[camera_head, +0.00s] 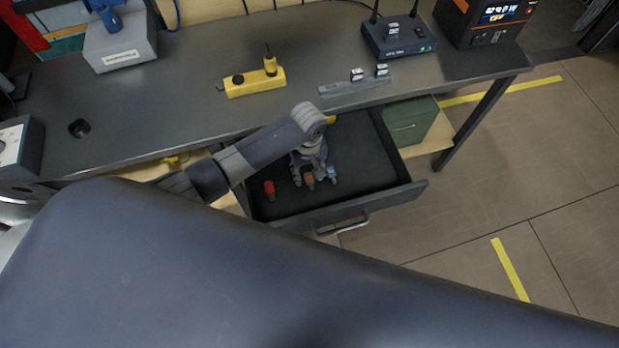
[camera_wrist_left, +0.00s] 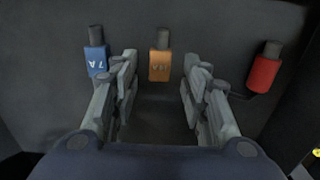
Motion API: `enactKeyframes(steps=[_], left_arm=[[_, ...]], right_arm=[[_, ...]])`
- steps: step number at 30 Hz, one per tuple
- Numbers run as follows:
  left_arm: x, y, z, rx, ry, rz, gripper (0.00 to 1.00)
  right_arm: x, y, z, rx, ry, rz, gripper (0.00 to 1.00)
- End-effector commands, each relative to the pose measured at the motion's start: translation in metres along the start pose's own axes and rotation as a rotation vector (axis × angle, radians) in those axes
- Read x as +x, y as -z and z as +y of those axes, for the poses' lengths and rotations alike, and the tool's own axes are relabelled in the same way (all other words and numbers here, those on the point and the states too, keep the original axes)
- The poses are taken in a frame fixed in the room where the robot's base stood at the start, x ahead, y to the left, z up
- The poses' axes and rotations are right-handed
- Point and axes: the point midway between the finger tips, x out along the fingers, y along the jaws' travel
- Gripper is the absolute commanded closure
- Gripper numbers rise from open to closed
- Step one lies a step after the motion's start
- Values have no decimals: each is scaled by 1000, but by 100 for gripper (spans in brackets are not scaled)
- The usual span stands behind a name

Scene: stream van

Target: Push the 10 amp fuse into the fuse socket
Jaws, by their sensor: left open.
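My left gripper (camera_head: 311,172) reaches down into the open drawer (camera_head: 375,185). In the left wrist view its fingers (camera_wrist_left: 159,78) are apart, with nothing gripped. An orange fuse (camera_wrist_left: 160,66) with a dark end lies between and just beyond the fingertips; its label looks upside down and I cannot read it surely. A blue fuse (camera_wrist_left: 96,60) marked 7 A lies left of the fingers, and a red fuse (camera_wrist_left: 264,72) lies to the right. I cannot tell surely which thing is the fuse socket. My right gripper is not in view.
On the bench (camera_head: 190,95) stand a yellow block (camera_head: 255,84) with a knob and upright piece, a grey strip (camera_head: 350,88) with small white-topped parts, a dark blue box (camera_head: 400,38) with antennas, and a grey box (camera_head: 120,50). A green box (camera_head: 408,120) sits beside the drawer.

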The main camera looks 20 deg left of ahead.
Motion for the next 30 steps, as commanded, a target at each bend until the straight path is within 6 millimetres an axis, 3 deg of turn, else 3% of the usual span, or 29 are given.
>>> enactKeyframes(steps=[7,12,23,30], left_arm=[[2,0,0,1,-2,1,58],[2,0,0,0,-1,1,94],[0,0,0,0,-1,1,95],[-29,1,1,1,-4,3,95]], right_arm=[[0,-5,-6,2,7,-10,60],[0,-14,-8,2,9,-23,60],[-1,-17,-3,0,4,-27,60],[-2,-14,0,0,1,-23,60]])
